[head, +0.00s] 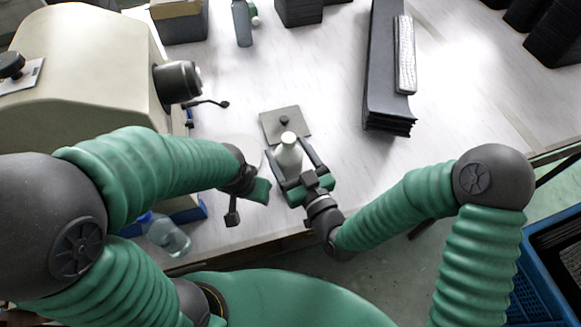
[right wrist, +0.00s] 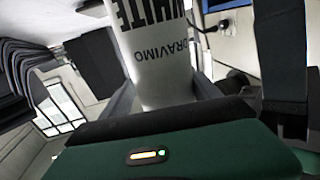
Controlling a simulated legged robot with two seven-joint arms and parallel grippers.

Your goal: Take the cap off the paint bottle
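The white paint bottle (head: 289,158) stands upright on the table, with its pale cap (head: 288,138) on top. Its white body with dark lettering also shows in the right wrist view (right wrist: 165,50), where the cap is out of frame. My right gripper (head: 294,158) has its fingers apart on either side of the bottle. In the right wrist view a gap shows between the bottle and the right-hand finger. My left gripper (head: 246,196) is to the left of the bottle, clear of it; its fingers are too hidden to tell their opening.
A stack of dark panels (head: 385,75) lies to the right. A beige machine (head: 85,75) fills the left. A clear bottle (head: 168,238) is at the front left. A blue crate (head: 540,270) is at right.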

